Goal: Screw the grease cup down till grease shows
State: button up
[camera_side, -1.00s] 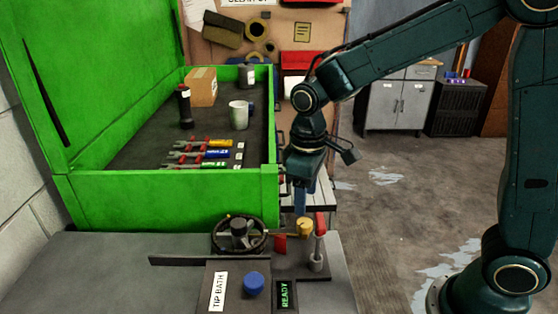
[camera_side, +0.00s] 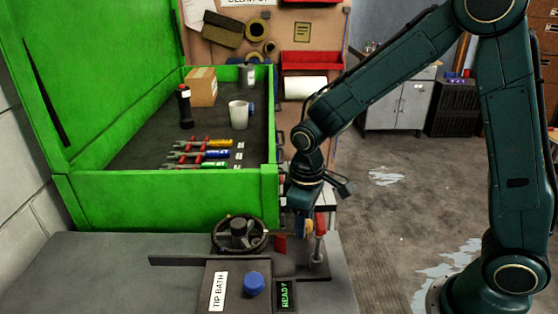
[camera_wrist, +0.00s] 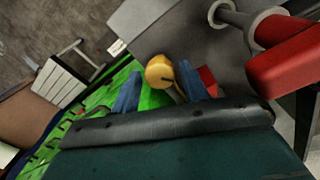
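The grease cup, a small brass-yellow round cap with a dark slot line (camera_wrist: 159,71), shows in the wrist view between and just beyond my two blue fingertips. My gripper (camera_wrist: 159,75) is open, with one finger on each side of the cup. A narrow gap shows at the left finger; I cannot tell whether the right finger touches. In the side view my gripper (camera_side: 303,224) points down at the cup (camera_side: 308,228), which is mostly hidden behind the fingers. No grease can be made out.
A red-topped post (camera_side: 320,225) stands close right of the cup. A dark handwheel (camera_side: 239,233) is to the left. A box marked TIP BATH with a blue knob (camera_side: 253,284) and a READY display (camera_side: 285,295) are in front. A green toolbox (camera_side: 165,200) is behind.

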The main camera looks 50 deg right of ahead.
jog(key=c, duration=0.7)
jog(key=shift+m, duration=3.1)
jog(key=o, duration=1)
jog(key=shift+r, duration=0.15)
